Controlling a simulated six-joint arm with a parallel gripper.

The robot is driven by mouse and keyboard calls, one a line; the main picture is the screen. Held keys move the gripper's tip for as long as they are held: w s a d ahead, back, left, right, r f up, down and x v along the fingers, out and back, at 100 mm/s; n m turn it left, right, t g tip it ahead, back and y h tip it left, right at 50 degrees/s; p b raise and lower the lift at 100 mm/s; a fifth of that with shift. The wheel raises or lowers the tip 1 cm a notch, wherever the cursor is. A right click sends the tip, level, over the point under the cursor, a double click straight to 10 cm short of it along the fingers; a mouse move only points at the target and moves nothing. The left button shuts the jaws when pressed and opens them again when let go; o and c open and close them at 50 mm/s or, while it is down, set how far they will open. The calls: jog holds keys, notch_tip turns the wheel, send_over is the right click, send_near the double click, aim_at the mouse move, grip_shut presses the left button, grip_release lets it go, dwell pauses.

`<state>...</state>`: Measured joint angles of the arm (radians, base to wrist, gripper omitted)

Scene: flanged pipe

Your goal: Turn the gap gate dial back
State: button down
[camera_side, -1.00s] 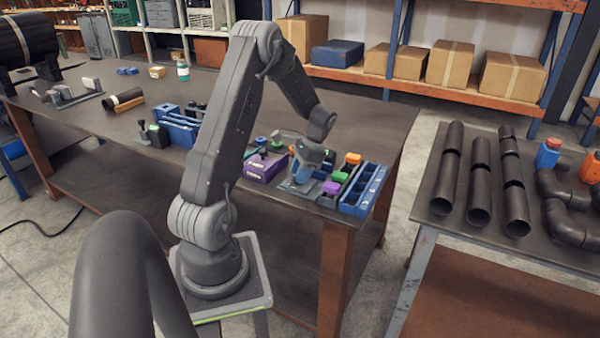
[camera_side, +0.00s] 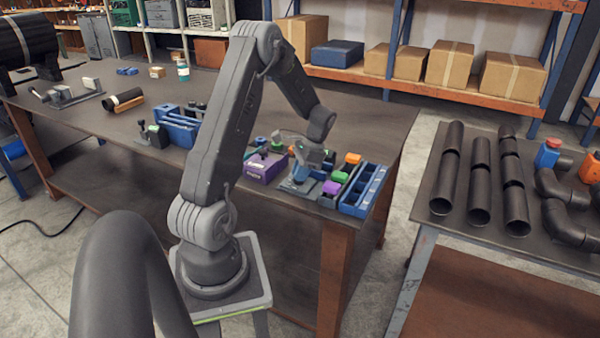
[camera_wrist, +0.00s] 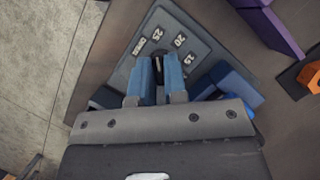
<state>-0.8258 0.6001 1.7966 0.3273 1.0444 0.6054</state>
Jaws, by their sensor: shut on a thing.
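The gap gate dial is a dark knob (camera_wrist: 159,66) on a grey plate (camera_wrist: 190,37) in the wrist view. The plate carries white marks, among them 25, 20 and 15, and one more that I cannot read for sure. My gripper (camera_wrist: 159,76) has its two blue fingers shut on the knob, one on each side. My gripper (camera_side: 302,172) also shows in the side view, low over the right end of the bench. There the knob is hidden behind the hand. The lower part of the dial plate is covered by the gripper in the wrist view.
A purple box (camera_side: 265,166) stands just left of my gripper. A blue divided tray (camera_side: 364,190) and several small coloured blocks stand close on the right. A blue rack (camera_side: 178,127) is farther left. The bench behind my gripper is mostly clear.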

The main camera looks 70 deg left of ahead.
jog(key=shift+s+f+n, duration=0.1)
jog(key=shift+n, duration=0.2)
jog(key=n+h, duration=0.1)
jog(key=n, duration=0.2)
jog(key=shift+n+h, duration=0.4)
jog(key=n+t+h, duration=0.1)
jog(key=n, duration=0.3)
jog(key=shift+a+f, duration=0.1)
jog(key=shift+s+n+h, duration=0.1)
jog(key=shift+n+h, duration=0.2)
jog(key=c, duration=1.2)
grip_release()
jog(key=shift+o, duration=0.2)
